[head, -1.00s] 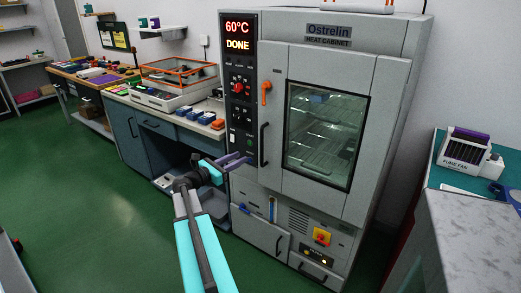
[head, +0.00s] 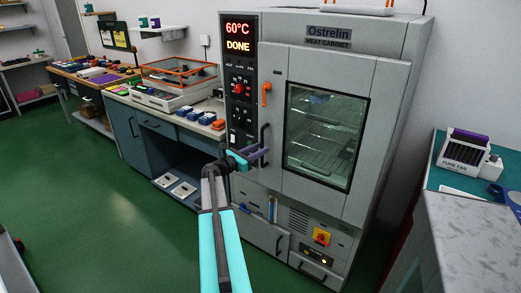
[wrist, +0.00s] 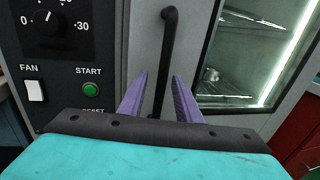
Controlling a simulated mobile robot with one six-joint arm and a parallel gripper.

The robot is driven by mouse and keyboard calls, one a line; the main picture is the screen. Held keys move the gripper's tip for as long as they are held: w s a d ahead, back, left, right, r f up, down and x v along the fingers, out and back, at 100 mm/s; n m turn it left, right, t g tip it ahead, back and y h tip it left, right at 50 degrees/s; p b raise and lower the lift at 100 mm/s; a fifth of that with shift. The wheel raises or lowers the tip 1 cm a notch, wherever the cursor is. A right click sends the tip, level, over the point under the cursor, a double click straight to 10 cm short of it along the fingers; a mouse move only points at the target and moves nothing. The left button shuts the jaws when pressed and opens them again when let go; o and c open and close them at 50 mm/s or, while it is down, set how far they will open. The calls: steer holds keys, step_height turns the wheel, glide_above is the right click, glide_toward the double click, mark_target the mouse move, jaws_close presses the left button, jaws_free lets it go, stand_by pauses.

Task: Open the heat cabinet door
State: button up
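The heat cabinet (head: 390,100) stands upright with its windowed door (head: 275,120) closed. A black vertical bar handle (wrist: 167,45) runs down the door's left side. It also shows in the head view (head: 264,132). An orange lever (head: 266,92) sits above the handle. My gripper (head: 262,153) is at the handle's lower part. In the wrist view, its two purple fingers (wrist: 160,82) are open, with the bar showing between them. I cannot tell whether the fingers touch the bar or how deep it sits between them.
The control panel (wrist: 65,70), with a dial, fan switch and green start button, is left of the handle. A bench (head: 180,125) with small devices stands to the left. A teal-topped table (head: 440,172) is at the right. Green floor (head: 110,215) is open at the left.

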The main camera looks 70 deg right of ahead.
steer(key=shift+x, duration=0.85)
